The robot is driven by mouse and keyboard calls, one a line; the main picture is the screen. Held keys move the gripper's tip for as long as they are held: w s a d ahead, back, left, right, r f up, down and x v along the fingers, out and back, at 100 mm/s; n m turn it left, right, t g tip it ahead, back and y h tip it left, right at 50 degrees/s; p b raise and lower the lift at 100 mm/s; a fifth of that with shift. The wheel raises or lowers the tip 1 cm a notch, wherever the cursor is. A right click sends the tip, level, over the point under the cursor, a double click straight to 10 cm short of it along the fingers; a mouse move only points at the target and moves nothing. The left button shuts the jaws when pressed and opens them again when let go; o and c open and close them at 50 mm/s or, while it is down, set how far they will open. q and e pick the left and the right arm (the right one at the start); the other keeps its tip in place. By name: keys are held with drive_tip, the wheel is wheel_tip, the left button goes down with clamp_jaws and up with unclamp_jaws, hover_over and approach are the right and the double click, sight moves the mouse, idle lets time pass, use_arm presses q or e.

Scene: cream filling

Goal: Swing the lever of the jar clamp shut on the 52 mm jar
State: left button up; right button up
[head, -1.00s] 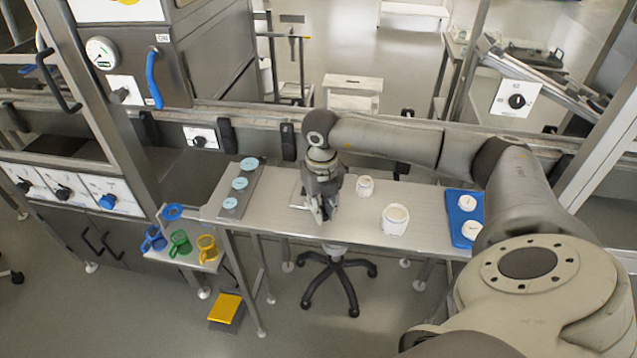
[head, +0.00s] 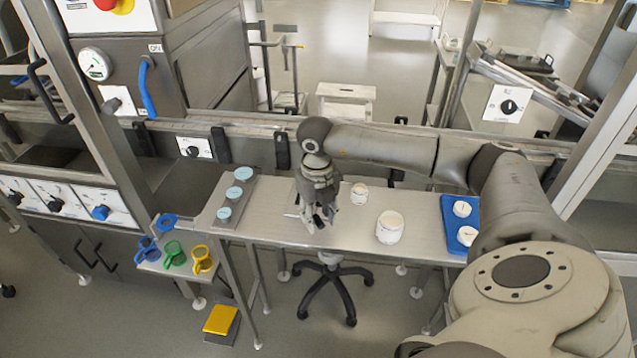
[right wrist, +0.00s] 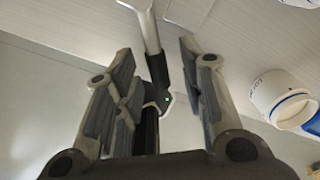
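My right gripper (head: 320,220) points down over the left-middle of the steel table. In the right wrist view the same gripper (right wrist: 160,95) has its fingers apart. A metal rod with a black end section (right wrist: 157,68) shows between the fingers and looks like the clamp lever; I cannot tell whether either finger touches it. The clamp body is mostly hidden under the gripper. A small white jar (head: 359,193) stands right of the gripper. A white jar with a blue ring (right wrist: 285,98) shows at the right wrist view's right edge. I cannot tell which jar is 52 mm.
A larger white jar (head: 390,228) stands further right on the table (head: 345,235). A blue tray (head: 450,222) holds two white jars. A grey strip (head: 247,190) with pale blue discs lies at the left. Coloured rings, blue, green (head: 174,254) and yellow, sit on a lower shelf.

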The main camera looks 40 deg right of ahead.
sight(318, 220)
wheel_tip(318, 220, up, 12)
drive_tip(key=shift+a, duration=0.15)
idle(0.4)
idle(0.4)
